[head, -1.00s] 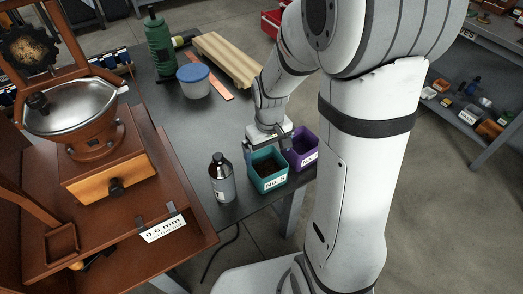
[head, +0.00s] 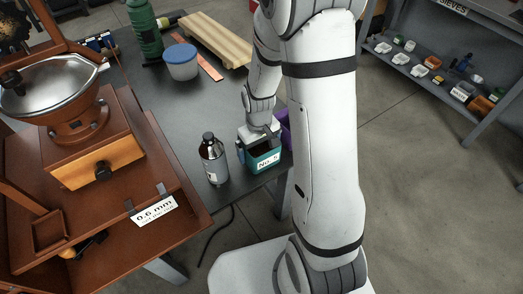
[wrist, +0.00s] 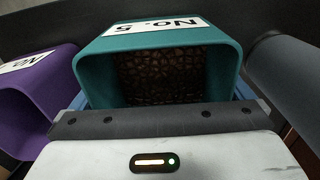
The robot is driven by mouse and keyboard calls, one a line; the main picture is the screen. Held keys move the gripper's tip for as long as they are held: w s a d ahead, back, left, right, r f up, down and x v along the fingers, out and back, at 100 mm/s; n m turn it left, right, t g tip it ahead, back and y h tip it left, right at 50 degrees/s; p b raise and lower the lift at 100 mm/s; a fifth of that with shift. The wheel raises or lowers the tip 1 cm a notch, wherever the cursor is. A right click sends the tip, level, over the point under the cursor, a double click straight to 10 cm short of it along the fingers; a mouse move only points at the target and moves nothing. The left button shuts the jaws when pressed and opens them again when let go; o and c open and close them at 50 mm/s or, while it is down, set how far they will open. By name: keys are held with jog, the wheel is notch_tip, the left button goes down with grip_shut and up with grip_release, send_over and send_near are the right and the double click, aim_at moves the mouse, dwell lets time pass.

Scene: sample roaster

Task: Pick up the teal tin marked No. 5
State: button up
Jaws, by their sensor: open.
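The teal tin marked No. 5 (head: 265,164) stands upright near the table's front edge in the head view, its open top mostly covered by my gripper (head: 258,150). In the wrist view the teal tin (wrist: 225,60) is centred just beyond the gripper body, its label at the top and dark brown contents inside. My gripper is open, low over the tin. Blue finger parts show close beside the tin at both sides in the wrist view; I cannot tell whether they touch it.
A purple tin (wrist: 38,105) stands close beside the teal one, mostly behind my arm in the head view (head: 286,130). A dark-capped bottle (head: 213,162) stands left of the teal tin. A wooden grinder (head: 95,150) fills the left. The table (head: 190,105) behind the bottle is clear.

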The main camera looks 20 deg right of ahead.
jog(key=shift+c, duration=0.3)
jog(key=c, duration=0.7)
